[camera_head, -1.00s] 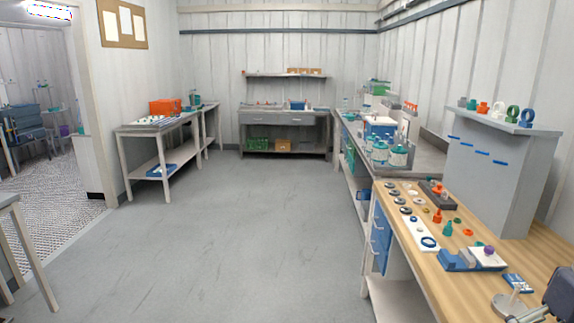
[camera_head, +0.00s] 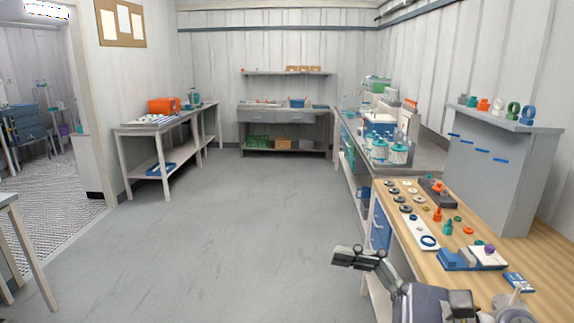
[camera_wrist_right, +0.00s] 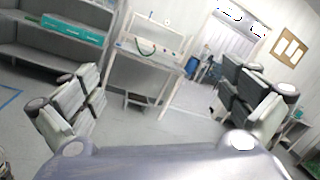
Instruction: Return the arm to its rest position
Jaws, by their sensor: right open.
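My right gripper (camera_head: 358,257) shows at the lower right of the head view, in front of the left edge of the wooden bench (camera_head: 464,222). In the right wrist view its two fingers (camera_wrist_right: 165,110) stand wide apart with nothing between them. The gripper is open and empty, over the open floor side of the bench. My left gripper is not in the head view.
The bench carries rings, small coloured parts, a white strip (camera_head: 419,233) and a blue fixture (camera_head: 472,258). A grey panel with a shelf (camera_head: 501,180) stands behind them. The floor (camera_head: 230,235) is clear. A side table (camera_head: 160,128) stands left.

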